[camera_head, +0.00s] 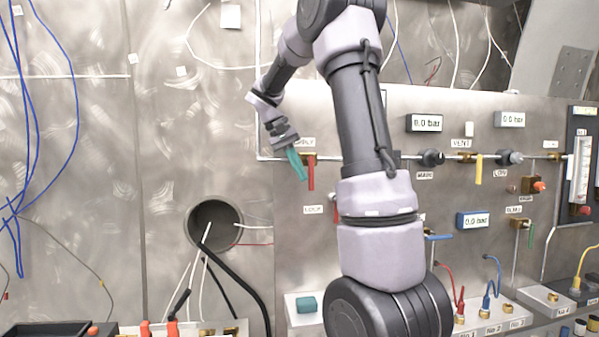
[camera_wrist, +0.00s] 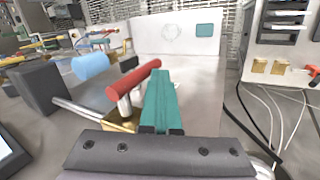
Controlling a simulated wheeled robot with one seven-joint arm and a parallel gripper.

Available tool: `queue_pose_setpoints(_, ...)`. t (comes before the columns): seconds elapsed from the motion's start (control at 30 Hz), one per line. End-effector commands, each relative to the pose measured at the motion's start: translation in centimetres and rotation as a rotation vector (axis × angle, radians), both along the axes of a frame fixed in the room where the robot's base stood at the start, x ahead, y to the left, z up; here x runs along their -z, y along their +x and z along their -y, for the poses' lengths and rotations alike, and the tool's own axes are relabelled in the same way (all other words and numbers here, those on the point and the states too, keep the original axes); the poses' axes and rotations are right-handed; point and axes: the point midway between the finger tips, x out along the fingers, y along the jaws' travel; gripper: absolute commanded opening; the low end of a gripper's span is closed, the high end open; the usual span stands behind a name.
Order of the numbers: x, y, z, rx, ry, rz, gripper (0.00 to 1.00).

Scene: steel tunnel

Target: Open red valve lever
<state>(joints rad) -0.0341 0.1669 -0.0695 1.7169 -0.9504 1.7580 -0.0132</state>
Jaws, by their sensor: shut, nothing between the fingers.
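The red valve lever (camera_head: 310,174) hangs down from a brass valve on the steel panel in the head view, under a label partly hidden by my arm. In the wrist view the red lever (camera_wrist: 133,83) extends from its brass body (camera_wrist: 122,120) toward the upper right. My gripper (camera_head: 297,164) has teal fingers and is just left of the lever in the head view. In the wrist view my gripper (camera_wrist: 160,92) is shut and empty, right beside the lever's right side. Whether the fingers touch the lever I cannot tell.
A yellow lever (camera_head: 479,169) and a blue lever (camera_head: 438,237) sit further right on the panel. In the wrist view a light blue handle (camera_wrist: 90,66) and a dark block (camera_wrist: 41,88) are left of the red lever. A round hole (camera_head: 214,226) with cables is lower left.

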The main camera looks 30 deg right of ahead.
Motion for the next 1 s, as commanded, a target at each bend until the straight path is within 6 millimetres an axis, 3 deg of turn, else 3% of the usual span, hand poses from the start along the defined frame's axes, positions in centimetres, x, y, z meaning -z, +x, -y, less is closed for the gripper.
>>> queue_pose_setpoints(0.47, 0.6, -0.1, 0.5, -0.002, -0.175, -0.054, 0.0)
queue_pose_setpoints(1.0, 1.3, -0.7, 2.4, -0.003, -0.666, -0.194, 0.0)
